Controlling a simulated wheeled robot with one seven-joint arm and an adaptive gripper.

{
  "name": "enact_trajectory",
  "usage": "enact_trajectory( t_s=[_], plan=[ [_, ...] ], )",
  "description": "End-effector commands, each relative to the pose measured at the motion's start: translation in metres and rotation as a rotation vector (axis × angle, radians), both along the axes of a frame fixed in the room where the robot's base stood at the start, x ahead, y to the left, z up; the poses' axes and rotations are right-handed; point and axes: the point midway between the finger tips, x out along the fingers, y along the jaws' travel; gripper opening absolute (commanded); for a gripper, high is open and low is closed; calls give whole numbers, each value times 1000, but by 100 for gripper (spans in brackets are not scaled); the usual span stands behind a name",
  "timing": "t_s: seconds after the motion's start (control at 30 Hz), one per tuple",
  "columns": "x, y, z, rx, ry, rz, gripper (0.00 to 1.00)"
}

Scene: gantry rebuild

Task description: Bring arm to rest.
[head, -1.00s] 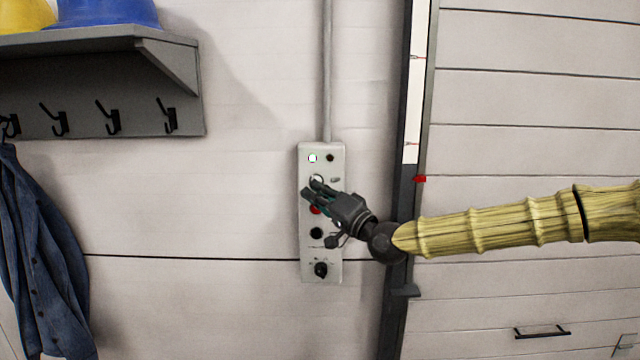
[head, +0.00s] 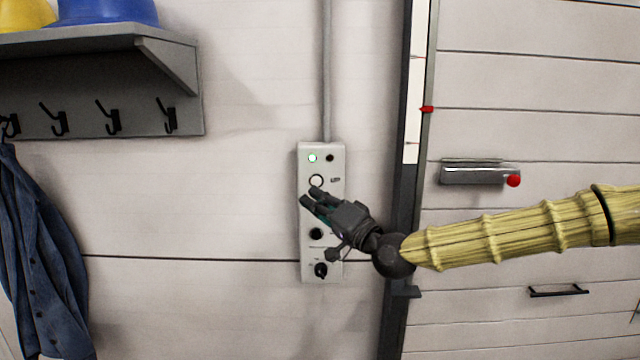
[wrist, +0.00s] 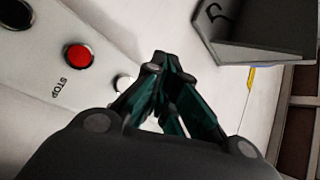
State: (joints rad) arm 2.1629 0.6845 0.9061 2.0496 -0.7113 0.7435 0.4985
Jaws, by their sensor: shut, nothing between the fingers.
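My gripper (head: 310,198) is in front of the control panel (head: 307,268) in the head view, its fingers pointing up and left. It is shut with nothing between the fingers and hides part of the panel's middle. Above the fingertips a white round button (head: 316,181) and a lit greenish lamp (head: 312,158) show on the panel. In the wrist view my gripper (wrist: 165,62) shows its fingertips together, apart from the red STOP button (wrist: 79,57) at left. I cannot tell the exact gap to the panel.
A grey shelf with hooks (head: 110,90) holds a blue helmet (head: 108,12) and a yellow one (head: 25,14). A blue jacket (head: 45,260) hangs at left. A panelled door (head: 530,80) at right has a grey handle bar (head: 472,175). Bare wall lies left of the panel.

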Motion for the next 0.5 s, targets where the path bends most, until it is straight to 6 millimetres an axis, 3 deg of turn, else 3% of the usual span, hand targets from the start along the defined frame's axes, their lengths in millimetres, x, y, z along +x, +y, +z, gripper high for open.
enact_trajectory(
  t_s=[0.5],
  plan=[
    [0,2,-4,-4,5,1,0]
  ],
)
